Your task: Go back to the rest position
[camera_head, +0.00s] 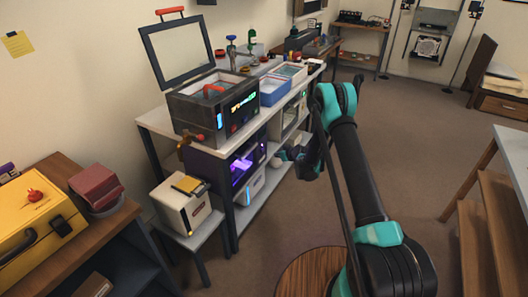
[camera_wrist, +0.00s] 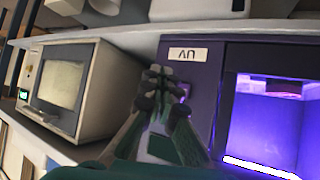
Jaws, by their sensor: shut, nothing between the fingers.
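My gripper (camera_head: 283,155) is at the end of my teal and black arm, low beside the front of the long bench in the head view. In the wrist view my gripper (camera_wrist: 160,76) has its fingers together with nothing between them. Behind the fingertips is the dark front of a UV cabinet (camera_wrist: 190,105), with its label upside down in the picture. The cabinet's inside glows purple, and it also shows under the bench top in the head view (camera_head: 243,165). I cannot tell whether the fingertips touch the cabinet front.
A pale boxy device with a window (camera_wrist: 72,85) stands left of the cabinet in the wrist view. The bench (camera_head: 158,122) carries an open-lidded dark machine (camera_head: 213,105) and a blue bin (camera_head: 272,90). A round wooden stool top (camera_head: 305,272) is near my arm. Floor right of my arm is clear.

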